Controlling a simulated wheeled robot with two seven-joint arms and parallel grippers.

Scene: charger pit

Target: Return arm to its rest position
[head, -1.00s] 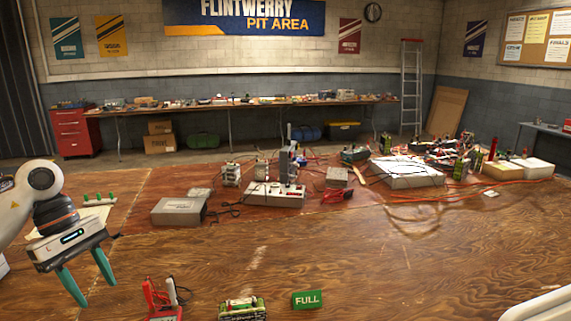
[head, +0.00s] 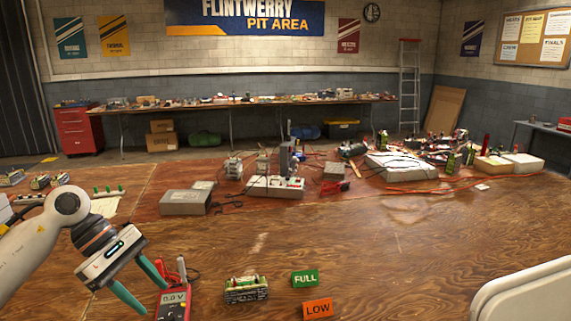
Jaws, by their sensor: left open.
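My left arm comes in from the left, and its gripper (head: 153,296) has two teal fingers spread apart with nothing between them. The fingers point down and to the right, close beside a red multimeter (head: 173,302) on the wooden table (head: 380,270). I cannot tell whether they touch it. The meter's display reads about 0.0 V, and red and black probes stand at its top. My right gripper is not in view.
A battery pack (head: 246,289), a green FULL sign (head: 305,279) and an orange LOW sign (head: 318,309) are right of the meter. A grey box (head: 184,202) and a power strip (head: 274,187) lie farther back. The middle right of the table is clear.

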